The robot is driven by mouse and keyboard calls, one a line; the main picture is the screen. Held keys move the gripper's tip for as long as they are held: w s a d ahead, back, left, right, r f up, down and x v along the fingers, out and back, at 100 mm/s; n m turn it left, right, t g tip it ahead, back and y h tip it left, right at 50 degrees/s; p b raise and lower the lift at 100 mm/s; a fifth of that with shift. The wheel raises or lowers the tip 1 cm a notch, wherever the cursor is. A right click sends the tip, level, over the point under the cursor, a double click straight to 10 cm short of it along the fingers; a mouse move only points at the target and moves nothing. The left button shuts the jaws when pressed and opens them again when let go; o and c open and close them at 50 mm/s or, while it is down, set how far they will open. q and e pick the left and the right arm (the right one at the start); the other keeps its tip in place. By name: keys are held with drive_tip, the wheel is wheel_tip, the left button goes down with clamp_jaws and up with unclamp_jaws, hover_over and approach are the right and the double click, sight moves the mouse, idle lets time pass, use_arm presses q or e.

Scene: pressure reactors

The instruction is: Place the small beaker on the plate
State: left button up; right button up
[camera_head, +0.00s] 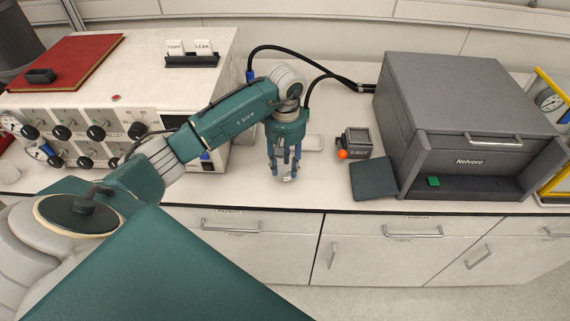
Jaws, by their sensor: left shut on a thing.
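My left gripper (285,176) points down over the front part of the bench, left of the grey Nelvara unit. Its fingers are shut on a small, pale, clear thing, which looks like the small beaker (288,179); the fingers hide most of it. I cannot tell whether its base touches the bench. A small pale flat piece (313,142) lies on the bench just behind and right of the gripper; I cannot tell for sure whether it is the plate. My right gripper is not in view.
A small dark box labelled EJECT (357,140) with an orange knob stands right of the gripper. A white control panel unit (70,135) stands left. Black cables run behind.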

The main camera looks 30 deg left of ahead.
use_arm(q)
drive_tip(key=shift+f, duration=0.5)
drive_tip(key=shift+f, duration=0.2)
drive_tip(key=o, duration=1.2)
drive_tip(key=shift+o, duration=0.2)
drive_tip(key=shift+r, duration=0.1)
